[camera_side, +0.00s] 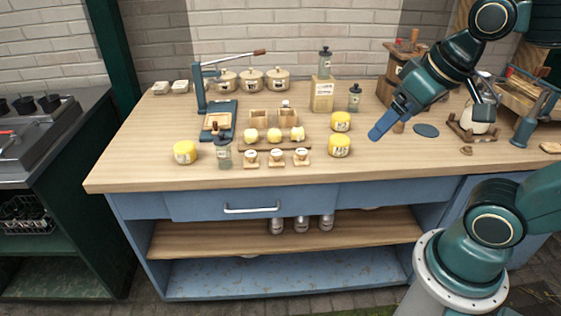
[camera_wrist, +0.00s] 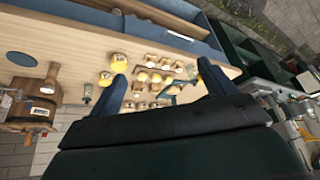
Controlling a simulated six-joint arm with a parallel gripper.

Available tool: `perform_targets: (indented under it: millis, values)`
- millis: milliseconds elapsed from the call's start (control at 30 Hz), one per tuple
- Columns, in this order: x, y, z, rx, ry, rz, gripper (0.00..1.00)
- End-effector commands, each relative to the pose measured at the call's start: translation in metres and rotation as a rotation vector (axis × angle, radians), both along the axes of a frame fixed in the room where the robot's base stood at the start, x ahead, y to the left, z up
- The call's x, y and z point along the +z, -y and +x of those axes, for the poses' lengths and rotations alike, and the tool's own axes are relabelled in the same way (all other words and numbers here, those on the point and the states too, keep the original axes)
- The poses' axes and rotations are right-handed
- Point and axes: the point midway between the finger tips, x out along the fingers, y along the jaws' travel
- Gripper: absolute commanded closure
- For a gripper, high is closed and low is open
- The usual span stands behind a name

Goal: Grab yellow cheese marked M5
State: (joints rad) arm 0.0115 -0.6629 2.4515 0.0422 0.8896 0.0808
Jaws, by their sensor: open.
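Three yellow cheese wheels with small pale labels stand on the wooden bench in the side view. One is at the left (camera_side: 185,153), one at the right back (camera_side: 341,122) and one at the right front (camera_side: 340,146). The marks are too small to read, so I cannot tell which is M5. My gripper (camera_side: 378,132) is open and empty, above the bench to the right of the right-hand pair. In the wrist view my gripper (camera_wrist: 163,72) has its fingers apart, and two yellow cheeses (camera_wrist: 118,58) (camera_wrist: 105,76) show near its left finger.
A rack with several small yellow pieces (camera_side: 274,136) and small stamped blocks (camera_side: 275,154) lie left of the right-hand pair. A press (camera_side: 203,95), pots (camera_side: 250,80) and a tall box (camera_side: 323,96) stand behind. The front strip is clear.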

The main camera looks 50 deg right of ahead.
Motion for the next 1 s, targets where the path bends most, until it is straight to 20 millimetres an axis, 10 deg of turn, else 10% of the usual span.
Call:
perform_targets:
  millis: [467,1000]
  values:
    - [-0.006,0.047,0.082,-0.503,-0.085,0.074,0.17]
    - [-0.056,0.113,0.166,-1.089,-0.115,0.083,0.17]
